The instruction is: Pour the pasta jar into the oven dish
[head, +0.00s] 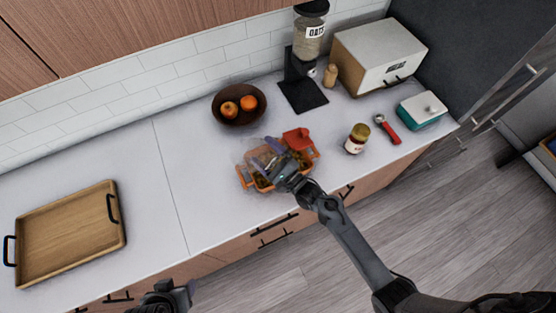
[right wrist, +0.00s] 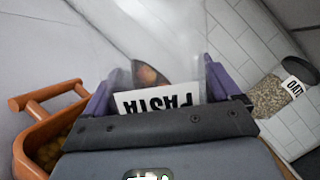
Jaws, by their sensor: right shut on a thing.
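The clear pasta jar (head: 258,157) is held tilted over the orange oven dish (head: 243,178). Its white PASTA label (right wrist: 160,102) reads upside down in the right wrist view. My right gripper (head: 272,152) is shut on the jar, with purple pieces on both sides of it. The dish's orange wall (right wrist: 22,160) and handle show at the left of the right wrist view, with yellowish pieces (right wrist: 48,152) inside. The jar's mouth is hard to make out. My left gripper (head: 170,293) is at the bottom edge of the head view, away from the dish; its fingers are unclear.
A red-orange piece (head: 298,138) sits at the dish's far side. A fruit bowl (head: 225,117), an oats dispenser (head: 305,75) and a bread box (head: 375,60) stand behind. A small jar (head: 357,138) is right. A wooden tray (head: 65,235) is left, with clear counter between.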

